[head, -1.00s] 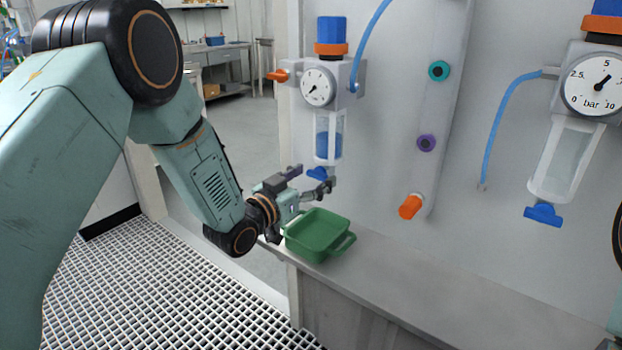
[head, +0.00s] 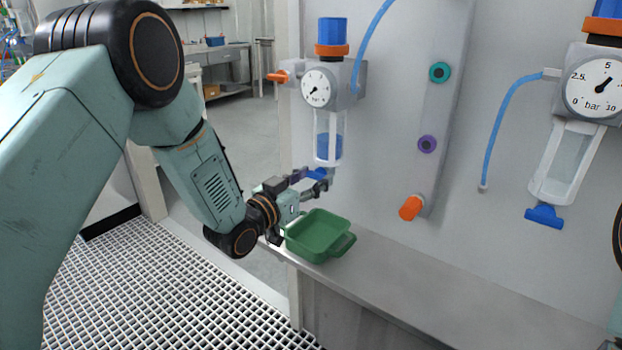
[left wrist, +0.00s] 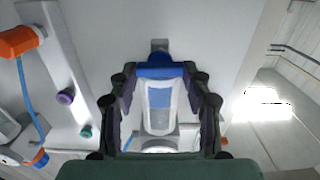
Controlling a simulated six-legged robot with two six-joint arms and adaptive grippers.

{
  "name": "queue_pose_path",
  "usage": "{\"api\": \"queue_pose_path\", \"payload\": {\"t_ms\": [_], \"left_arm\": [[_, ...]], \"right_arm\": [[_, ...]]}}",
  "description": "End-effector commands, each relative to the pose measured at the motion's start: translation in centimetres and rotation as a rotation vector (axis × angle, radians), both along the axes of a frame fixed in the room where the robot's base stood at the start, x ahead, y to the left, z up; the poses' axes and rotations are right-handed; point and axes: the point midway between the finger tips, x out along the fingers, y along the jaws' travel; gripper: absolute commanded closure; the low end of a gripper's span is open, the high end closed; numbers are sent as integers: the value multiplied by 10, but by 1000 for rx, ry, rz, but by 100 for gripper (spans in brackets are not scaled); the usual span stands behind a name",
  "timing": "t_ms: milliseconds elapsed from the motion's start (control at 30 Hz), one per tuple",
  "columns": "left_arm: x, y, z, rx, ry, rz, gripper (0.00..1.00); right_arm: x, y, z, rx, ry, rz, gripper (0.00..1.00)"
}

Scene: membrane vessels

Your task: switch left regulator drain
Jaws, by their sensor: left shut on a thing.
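The left regulator (head: 318,88) hangs on the wall panel, with a blue knob on top, a round gauge and a clear bowl (head: 328,135) holding blue liquid. Its blue drain tap (head: 316,174) is at the bottom of the bowl. My left gripper (head: 312,184) is at the tap and shut on it. In the left wrist view the blue drain tap (left wrist: 160,71) lies between the fingertips, with the bowl (left wrist: 159,100) beyond it. The fingers partly cover the tap in the head view. My right gripper is not in view.
A green tray (head: 318,238) stands on the bench (head: 430,290) below the left regulator. An orange valve (head: 411,207) sits low on a manifold to the right. A second regulator (head: 590,85) with its own blue drain tap (head: 544,217) hangs at the far right.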

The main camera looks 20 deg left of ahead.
Motion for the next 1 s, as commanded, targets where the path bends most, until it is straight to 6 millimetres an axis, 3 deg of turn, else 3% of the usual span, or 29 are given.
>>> {"api": "queue_pose_path", "payload": {"t_ms": [267,1000], "left_arm": [[1,0,1,-147,53,-1,83],[1,2,0,-801,291,-2,83]], "right_arm": [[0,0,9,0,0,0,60],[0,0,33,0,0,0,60]]}}
